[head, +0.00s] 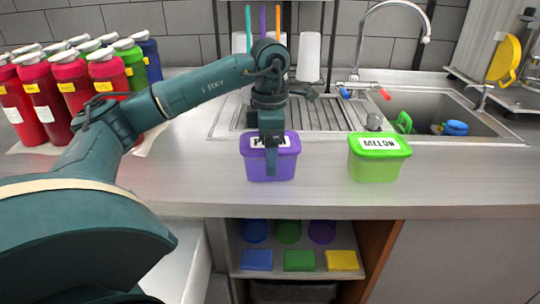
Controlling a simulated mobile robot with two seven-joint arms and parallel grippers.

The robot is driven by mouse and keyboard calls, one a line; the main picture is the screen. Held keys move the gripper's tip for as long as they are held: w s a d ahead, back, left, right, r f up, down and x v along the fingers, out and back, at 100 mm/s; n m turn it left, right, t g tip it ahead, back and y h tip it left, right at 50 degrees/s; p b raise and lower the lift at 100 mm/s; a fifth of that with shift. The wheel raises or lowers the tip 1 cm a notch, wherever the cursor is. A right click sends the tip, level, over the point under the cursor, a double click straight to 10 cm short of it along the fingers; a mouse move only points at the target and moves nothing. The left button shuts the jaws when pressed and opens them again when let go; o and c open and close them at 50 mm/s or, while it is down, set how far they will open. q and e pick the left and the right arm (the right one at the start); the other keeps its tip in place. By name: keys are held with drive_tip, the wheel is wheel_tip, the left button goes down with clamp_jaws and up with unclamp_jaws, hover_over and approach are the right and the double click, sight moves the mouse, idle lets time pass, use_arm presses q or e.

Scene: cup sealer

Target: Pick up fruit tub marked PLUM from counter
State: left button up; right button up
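The purple tub (286,168) stands on the counter left of centre in the head view. Its white label is mostly covered by my gripper; a P at the left end and part of a last letter show. My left gripper (271,160) points straight down over the middle of this tub. One dark finger shows in front of the tub's near side; the other finger is hidden, so I cannot tell whether it grips. The tub appears to rest on the counter. My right gripper is not in view.
A green tub (375,168) marked MELON stands to the right. Behind are a ribbed drainboard (325,119) and a sink (427,112) with a tap. Several bottles (70,88) crowd the left. Coloured tubs or lids (299,260) sit on a shelf below.

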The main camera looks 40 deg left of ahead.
use_arm(q)
drive_tip(key=shift+c, duration=0.6)
drive_tip(key=shift+r, duration=0.15)
